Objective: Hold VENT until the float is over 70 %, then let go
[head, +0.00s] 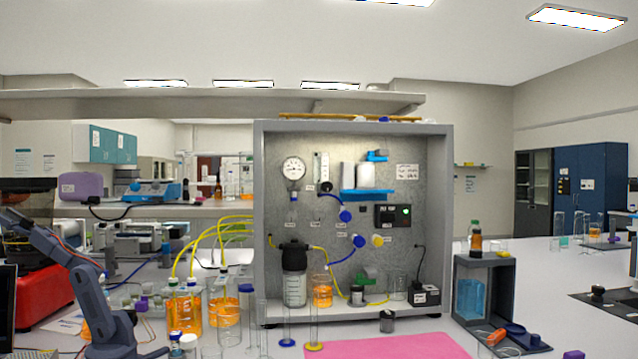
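The membrane rig is a grey open-fronted cabinet (448,200) on the bench, with a metal back panel. A narrow clear upright tube gauge (322,168) sits near the panel's top, right of a round dial (293,168). Its float and scale are too small to read. A black box (392,216) with a lit green spot is on the panel's right. Small labels are on the panel, but I cannot read which control is VENT. Neither gripper's fingertips show. A dark grey jointed arm (82,270) stands at the left; I cannot tell whether it is mine.
Orange-filled bottles (184,309) with yellow tubes stand left of the rig, near empty glass cylinders (262,325). A pink mat (385,347) lies in front. A dark stand with a blue bottle (470,298) is at the right. Bench space beyond it is partly clear.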

